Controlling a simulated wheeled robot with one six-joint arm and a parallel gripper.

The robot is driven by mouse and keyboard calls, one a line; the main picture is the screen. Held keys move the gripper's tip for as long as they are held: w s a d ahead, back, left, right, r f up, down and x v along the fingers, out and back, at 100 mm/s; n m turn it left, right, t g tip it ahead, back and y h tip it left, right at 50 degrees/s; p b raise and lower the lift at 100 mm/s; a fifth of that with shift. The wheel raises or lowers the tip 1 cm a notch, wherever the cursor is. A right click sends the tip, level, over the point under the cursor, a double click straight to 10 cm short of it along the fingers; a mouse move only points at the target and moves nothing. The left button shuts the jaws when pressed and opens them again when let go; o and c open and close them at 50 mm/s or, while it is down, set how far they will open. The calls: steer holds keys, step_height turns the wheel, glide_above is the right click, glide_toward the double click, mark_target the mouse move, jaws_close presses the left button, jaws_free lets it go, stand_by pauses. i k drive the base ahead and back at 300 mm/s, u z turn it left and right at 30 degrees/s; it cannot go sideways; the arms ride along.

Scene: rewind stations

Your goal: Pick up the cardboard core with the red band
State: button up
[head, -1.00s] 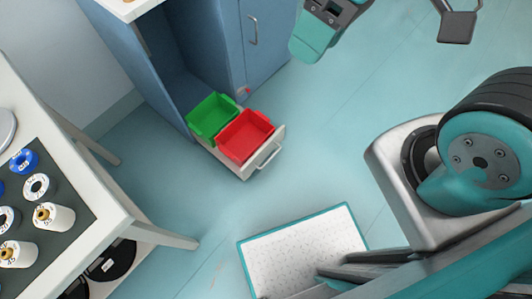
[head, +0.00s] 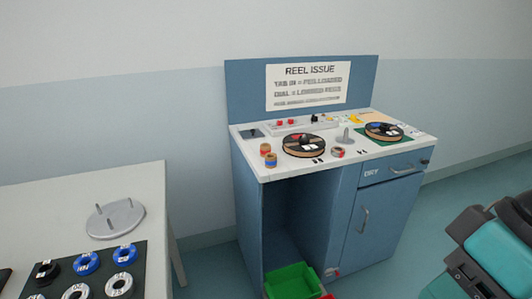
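Two small brown cardboard cores stand close together at the left of the blue bench top. The rear core (head: 265,149) seems to carry a reddish band. A third small ring-like core (head: 337,152) with some red lies further right, beside a reel. I cannot tell for certain which one has the red band. A teal and black part of my arm shows at the lower right, well away from the cores. My gripper's fingers are not visible.
The blue bench (head: 245,166) also holds two dark reels (head: 303,145) (head: 384,131), a grey spindle (head: 345,137) and a rack with red pieces. A green bin (head: 291,280) is low in front. A white table (head: 148,210) stands left; floor at right is open.

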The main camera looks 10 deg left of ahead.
mark_target(265, 150)
steer(key=u, duration=0.6)
steer(key=i, duration=0.85)
